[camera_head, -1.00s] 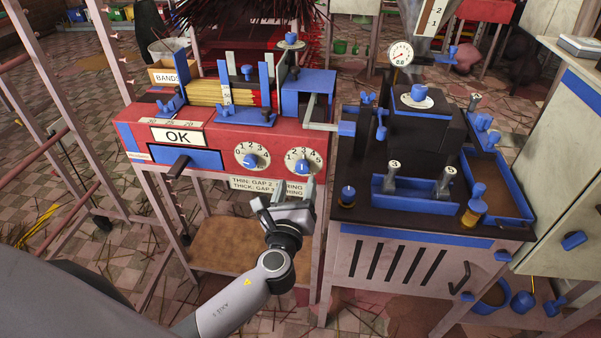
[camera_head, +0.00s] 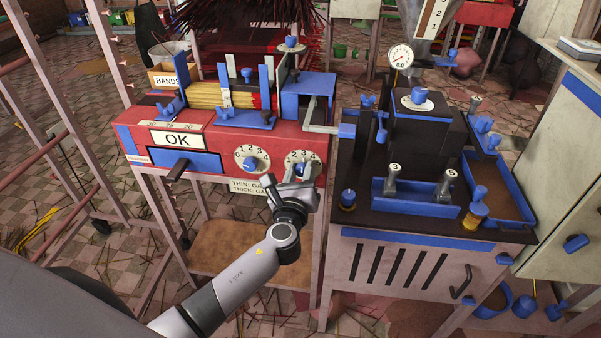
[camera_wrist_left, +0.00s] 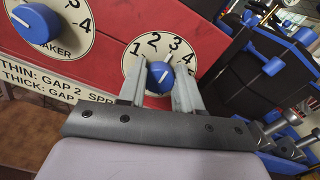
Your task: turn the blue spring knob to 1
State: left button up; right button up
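The blue spring knob (camera_wrist_left: 160,77) sits on a round white dial on the red machine's front. In the left wrist view its white mark points to the upper right, roughly between 3 and 4. The knob also shows in the head view (camera_head: 302,170), partly covered by my left gripper (camera_head: 300,182). In the left wrist view the fingers of this gripper (camera_wrist_left: 160,88) stand one on each side of the knob, open and very close to it; contact cannot be made out. My right gripper is not in view.
A second blue knob (camera_head: 250,163) on its own dial is to the left. A label plate (camera_head: 243,187) lies below the dials. A dark-topped extruder cabinet (camera_head: 365,217) with a blue tray stands close on the right.

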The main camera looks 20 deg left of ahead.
pick_arm(q)
jog(key=shift+f+n+b, duration=0.1)
jog(key=shift+n+b, duration=0.6)
jog(key=shift+n, duration=0.2)
jog(key=n+b, duration=0.2)
jog(key=n, duration=0.1)
jog(key=shift+a+f+n, duration=0.1)
jog(key=shift+f+n, duration=0.05)
jog(key=shift+n, duration=0.15)
jog(key=n+b, duration=0.2)
jog(key=n, duration=0.3)
jog(key=shift+f+b, duration=0.1)
jog(key=shift+b, duration=0.25)
jog(key=shift+n+b, duration=0.7)
jog(key=shift+n, duration=1.3)
jog(key=o, duration=1)
jog(key=shift+a, duration=0.1)
jog(key=shift+o, duration=0.2)
jog(key=shift+s, duration=0.1)
